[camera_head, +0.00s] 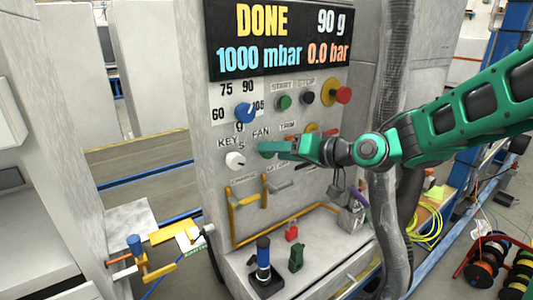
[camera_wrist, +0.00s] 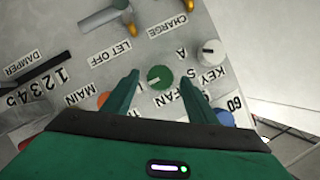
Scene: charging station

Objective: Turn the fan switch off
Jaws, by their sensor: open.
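The fan switch is a round green knob (camera_wrist: 160,77) with a white mark, beside the FAN label on the grey panel. In the wrist view, which shows the panel upside down, it lies between the two green fingertips of my gripper (camera_wrist: 160,82). The fingers are apart, with a gap on each side of the knob; whether they reach around it in depth I cannot tell. In the head view my gripper (camera_head: 276,149) is at the panel below the FAN label and mostly hides the knob.
A white KEY knob (camera_head: 235,160) is to the left, a blue dial (camera_head: 244,112) above it. Yellow-handled levers (camera_head: 246,196) sit below. START and STOP buttons (camera_head: 307,97) and a red button (camera_head: 343,95) are above right. A grey hose (camera_head: 393,100) hangs at the right.

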